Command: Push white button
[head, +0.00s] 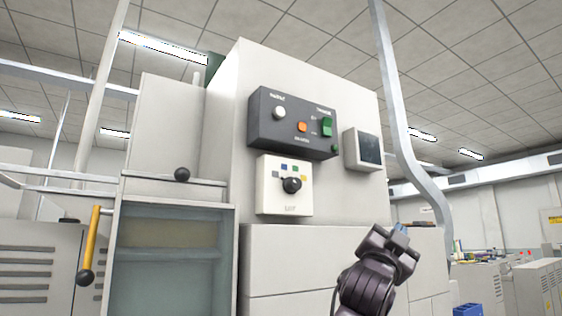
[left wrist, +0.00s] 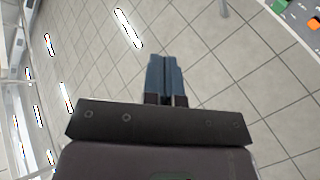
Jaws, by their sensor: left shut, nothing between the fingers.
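The white button (head: 279,113) is a round knob on the left of a dark grey control box (head: 262,133) mounted on the tall white machine. An orange button (head: 302,127) and a green switch (head: 326,126) share that box. My left gripper (head: 401,230) is below and to the right of the box, apart from it, with its fingertips upward. In the left wrist view, its blue-grey fingers (left wrist: 166,75) are together and empty. The green switch (left wrist: 279,6) and orange button (left wrist: 313,23) show at that view's top right corner; the white button does not show there. My right gripper is not in view.
A white panel with a black rotary knob (head: 291,185) is under the control box. A small screen (head: 364,150) sticks out to its right. A bent grey pipe (head: 398,130) runs down on the right. A yellow lever (head: 90,243) stands at the left.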

